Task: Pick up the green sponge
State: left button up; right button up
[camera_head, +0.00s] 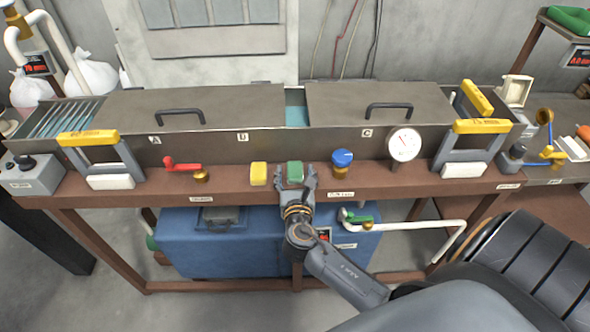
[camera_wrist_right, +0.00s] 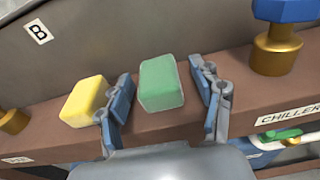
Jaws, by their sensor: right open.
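The green sponge (camera_head: 295,171) stands on the brown ledge at the front of the metal tank, just right of a yellow sponge (camera_head: 259,174). It also shows in the right wrist view (camera_wrist_right: 161,84). My right gripper (camera_head: 297,183) reaches up to the ledge at the green sponge. In the wrist view the open fingers of my right gripper (camera_wrist_right: 167,100) are on either side of the green sponge, with the left finger between the two sponges. A small gap shows between the sponge and the right finger. My left gripper is not in view.
A blue-topped brass valve (camera_head: 342,160) stands right of the gripper, and a red-handled valve (camera_head: 184,166) is further left. The tank wall (camera_head: 230,147) rises behind the ledge. A blue chiller box (camera_head: 225,250) sits below. The yellow sponge is close to the left finger.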

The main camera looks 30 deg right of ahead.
jog(key=shift+w+d+f, duration=0.15)
jog(key=shift+w+d, duration=0.1)
jog(key=shift+w, duration=0.2)
jog(key=c, duration=1)
jog(key=shift+c, duration=0.2)
